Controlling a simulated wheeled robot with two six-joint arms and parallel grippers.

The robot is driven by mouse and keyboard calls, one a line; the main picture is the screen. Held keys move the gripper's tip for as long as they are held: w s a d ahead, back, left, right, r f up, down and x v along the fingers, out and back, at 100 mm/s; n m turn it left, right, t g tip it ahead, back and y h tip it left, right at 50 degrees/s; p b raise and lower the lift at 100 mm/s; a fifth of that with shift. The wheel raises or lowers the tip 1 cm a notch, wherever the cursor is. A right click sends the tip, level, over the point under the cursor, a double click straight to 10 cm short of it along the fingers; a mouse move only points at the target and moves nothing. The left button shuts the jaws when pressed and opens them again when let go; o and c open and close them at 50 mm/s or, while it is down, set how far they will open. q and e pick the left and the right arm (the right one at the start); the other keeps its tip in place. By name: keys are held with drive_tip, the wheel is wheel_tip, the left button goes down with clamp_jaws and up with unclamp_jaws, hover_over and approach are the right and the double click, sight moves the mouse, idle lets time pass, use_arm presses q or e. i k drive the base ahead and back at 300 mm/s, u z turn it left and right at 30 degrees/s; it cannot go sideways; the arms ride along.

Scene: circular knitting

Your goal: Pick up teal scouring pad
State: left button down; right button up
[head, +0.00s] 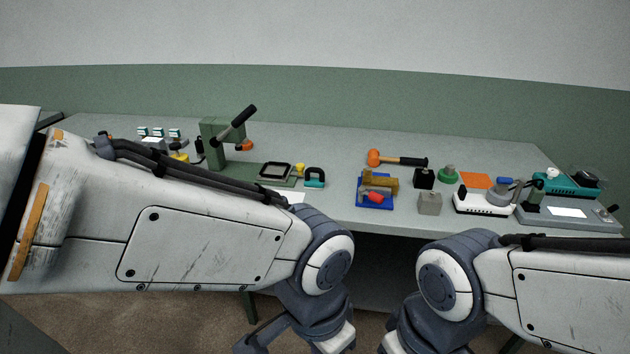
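No thing in the head view can be named for certain as the teal scouring pad. A small teal block with a black arched handle (315,178) stands near the table's front edge, just right of a green press base. It is small, and I cannot tell its material. Several small white-and-teal pieces (174,133) sit at the back left, and a teal tray (566,186) lies at the far right. Both my arms cross the lower picture and bend down in front of the table.
The grey table (330,158) carries a green lever press (222,135), an orange mallet (396,159), a blue tray with blocks (375,205), an orange square (475,180) and a white device (482,206). My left arm hides the table's front left. The table's middle back is clear.

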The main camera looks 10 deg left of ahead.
sight(314, 183)
drive_tip(key=z, duration=0.05)
drive_tip(key=i, duration=1.6)
drive_tip(key=u, duration=0.25)
